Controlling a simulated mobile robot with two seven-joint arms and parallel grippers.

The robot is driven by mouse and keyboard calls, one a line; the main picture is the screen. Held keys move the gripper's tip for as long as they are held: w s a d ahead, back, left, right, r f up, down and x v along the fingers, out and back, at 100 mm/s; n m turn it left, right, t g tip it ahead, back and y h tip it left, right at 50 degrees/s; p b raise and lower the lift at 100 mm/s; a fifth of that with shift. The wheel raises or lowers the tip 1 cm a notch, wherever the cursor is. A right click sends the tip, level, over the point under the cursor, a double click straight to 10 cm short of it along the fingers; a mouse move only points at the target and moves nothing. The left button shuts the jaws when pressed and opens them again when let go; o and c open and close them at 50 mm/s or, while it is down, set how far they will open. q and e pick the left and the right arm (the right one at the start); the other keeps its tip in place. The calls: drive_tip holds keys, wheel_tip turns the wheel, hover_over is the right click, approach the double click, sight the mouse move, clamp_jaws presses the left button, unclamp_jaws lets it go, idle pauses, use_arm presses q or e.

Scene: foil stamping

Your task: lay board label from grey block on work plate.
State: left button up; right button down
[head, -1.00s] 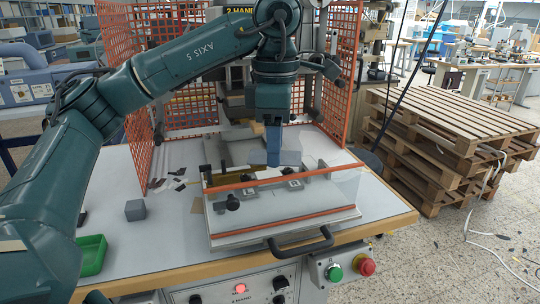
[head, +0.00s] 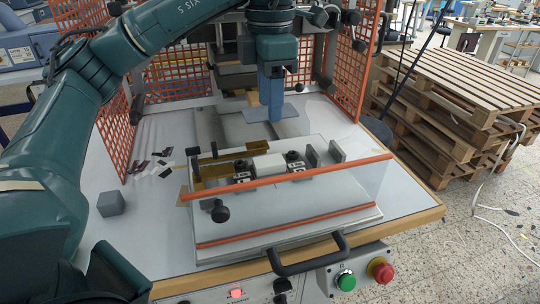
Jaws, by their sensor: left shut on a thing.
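My left gripper (head: 271,104) points down over the back of the press area, its blue fingers shut on a thin flat blue-grey piece, the board label (head: 290,111). The label is roughly level; I cannot tell whether it touches anything below. The grey block (head: 111,203) stands on the left of the table, well apart from the gripper. A grey flat plate (head: 232,126), possibly the work plate, lies behind the front fixture, below and left of the label. My right gripper is out of view.
A clear guard with orange edges (head: 290,179) and a black handle (head: 307,254) stand in front. Orange mesh panels (head: 361,60) flank the sides. Small dark pieces (head: 140,166) lie left. Pallets (head: 455,100) stand on the right.

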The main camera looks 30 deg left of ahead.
use_arm(q)
drive_tip(key=b, duration=0.1)
hover_over(270, 163)
wheel_tip(270, 163, down, 7)
drive_tip(key=shift+r, duration=0.1)
wheel_tip(270, 163, down, 4)
drive_tip(key=shift+r, duration=0.1)
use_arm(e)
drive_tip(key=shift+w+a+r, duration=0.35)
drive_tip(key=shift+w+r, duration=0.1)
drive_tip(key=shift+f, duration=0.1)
use_arm(q)
drive_tip(key=shift+f, duration=0.2)
drive_tip(key=o, duration=0.7)
drive_tip(key=shift+c, duration=0.2)
drive_tip(key=shift+r, duration=0.1)
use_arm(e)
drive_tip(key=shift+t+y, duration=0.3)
